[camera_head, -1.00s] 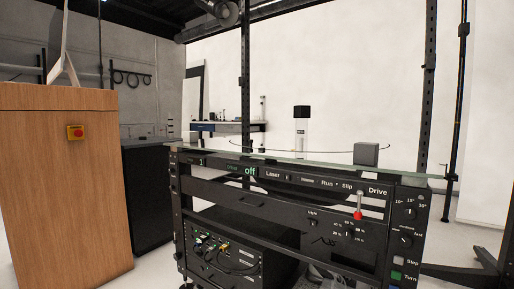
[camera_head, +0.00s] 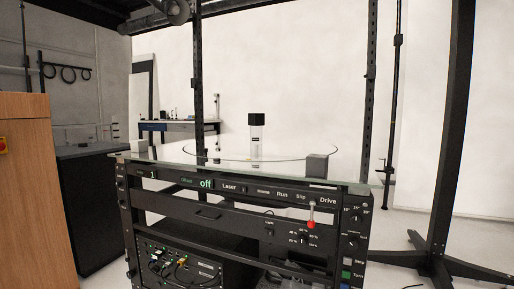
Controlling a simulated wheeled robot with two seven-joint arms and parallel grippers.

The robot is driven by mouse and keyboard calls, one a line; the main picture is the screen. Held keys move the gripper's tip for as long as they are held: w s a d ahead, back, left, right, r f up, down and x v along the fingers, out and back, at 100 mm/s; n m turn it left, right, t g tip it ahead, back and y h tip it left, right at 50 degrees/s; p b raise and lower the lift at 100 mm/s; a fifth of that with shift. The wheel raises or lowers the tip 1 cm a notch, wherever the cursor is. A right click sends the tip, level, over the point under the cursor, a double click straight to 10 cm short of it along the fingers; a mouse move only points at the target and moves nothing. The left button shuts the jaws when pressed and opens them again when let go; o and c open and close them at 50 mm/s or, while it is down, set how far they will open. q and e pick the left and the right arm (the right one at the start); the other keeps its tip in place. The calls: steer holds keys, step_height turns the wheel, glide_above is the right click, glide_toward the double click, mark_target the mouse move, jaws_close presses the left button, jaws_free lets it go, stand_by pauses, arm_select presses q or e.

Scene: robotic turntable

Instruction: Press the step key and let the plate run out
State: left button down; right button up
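The turntable rack's front panel (camera_head: 255,192) faces me. The pale step key (camera_head: 348,261) sits low on its right-hand column, beside the label "Step". A green key (camera_head: 346,275) sits just below it. The round plate (camera_head: 325,148) shows as a thin, almost edge-on disc with a dark rim above the glass top. A clear bottle with a black cap (camera_head: 256,140) stands upright on the plate. The green display (camera_head: 206,183) reads "off". Neither of my grippers is in view, and nothing touches the step key.
A grey block (camera_head: 317,166) sits at the glass top's right front. A lever with a red knob (camera_head: 311,224) is on the panel, with dials to its right. A wooden cabinet (camera_head: 25,200) stands at the left and a black stand (camera_head: 445,190) at the right.

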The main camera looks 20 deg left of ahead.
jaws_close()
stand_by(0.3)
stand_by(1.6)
